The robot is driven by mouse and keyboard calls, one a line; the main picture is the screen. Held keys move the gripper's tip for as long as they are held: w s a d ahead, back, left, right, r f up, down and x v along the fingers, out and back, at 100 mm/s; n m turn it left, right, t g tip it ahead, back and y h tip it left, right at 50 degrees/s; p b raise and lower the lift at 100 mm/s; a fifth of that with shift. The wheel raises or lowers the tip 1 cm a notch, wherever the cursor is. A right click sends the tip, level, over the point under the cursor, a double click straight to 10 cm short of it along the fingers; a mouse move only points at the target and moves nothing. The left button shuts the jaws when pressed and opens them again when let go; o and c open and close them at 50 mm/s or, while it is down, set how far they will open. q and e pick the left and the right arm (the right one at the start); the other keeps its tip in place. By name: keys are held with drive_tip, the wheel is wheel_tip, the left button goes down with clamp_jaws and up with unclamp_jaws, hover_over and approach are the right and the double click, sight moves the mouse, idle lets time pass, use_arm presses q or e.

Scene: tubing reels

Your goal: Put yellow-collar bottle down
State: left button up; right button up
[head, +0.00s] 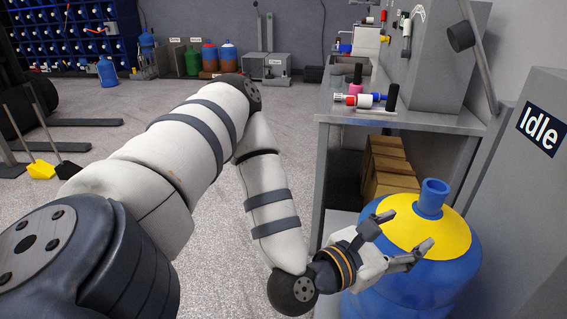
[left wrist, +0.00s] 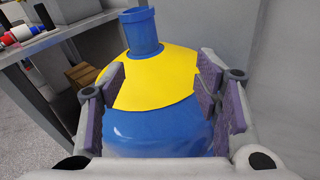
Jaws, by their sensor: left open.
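The yellow-collar bottle (head: 425,235) is a large blue bottle with a yellow collar around its shoulder and a blue neck. It stands upright at the lower right of the head view, between the grey bench and the grey cabinet. My left gripper (head: 403,238) is open, with its fingers in front of the bottle's shoulder. In the left wrist view, the bottle (left wrist: 160,130) fills the middle, between the two spread fingers of my left gripper (left wrist: 165,100). What the bottle's base rests on is hidden. My right gripper is not in view.
A grey bench (head: 400,120) holds small red, white and blue parts, with cardboard boxes (head: 388,165) beneath. A grey cabinet (head: 530,190) marked "Idle" stands close on the right. Other bottles (head: 195,60) stand along the back wall. Open floor lies at centre left.

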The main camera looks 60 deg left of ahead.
use_arm(q)
drive_tip(key=s+d+f+m+g+h, duration=0.2)
drive_tip(key=s+d+f+m+g, duration=0.25)
drive_tip(key=s+f+m, duration=0.45)
drive_tip(key=s+d+f+m+g+h, duration=0.2)
drive_tip(key=s+d+f+m+g, duration=0.2)
drive_tip(key=s+f+m+g, duration=0.45)
drive_tip(key=s+a+f+m+g+y, duration=0.1)
drive_tip(key=s+a+f+m+g, duration=0.15)
drive_tip(key=s+m, duration=0.4)
drive_tip(key=s+a+f+m+g+y, duration=0.2)
drive_tip(key=s+f+m+g, duration=0.15)
drive_tip(key=s, duration=0.55)
drive_tip(key=s+a+f+m+g+y, duration=0.1)
drive_tip(key=s+a+f+m+g, duration=0.1)
drive_tip(key=s+m, duration=0.5)
drive_tip(key=w+r+t+p, duration=0.2)
drive_tip(key=w+r+p, duration=0.1)
drive_tip(key=w+r, duration=0.1)
drive_tip(key=shift+r+n+p, duration=0.3)
drive_tip(key=shift+r+n, duration=0.05)
drive_tip(key=shift+r, duration=0.15)
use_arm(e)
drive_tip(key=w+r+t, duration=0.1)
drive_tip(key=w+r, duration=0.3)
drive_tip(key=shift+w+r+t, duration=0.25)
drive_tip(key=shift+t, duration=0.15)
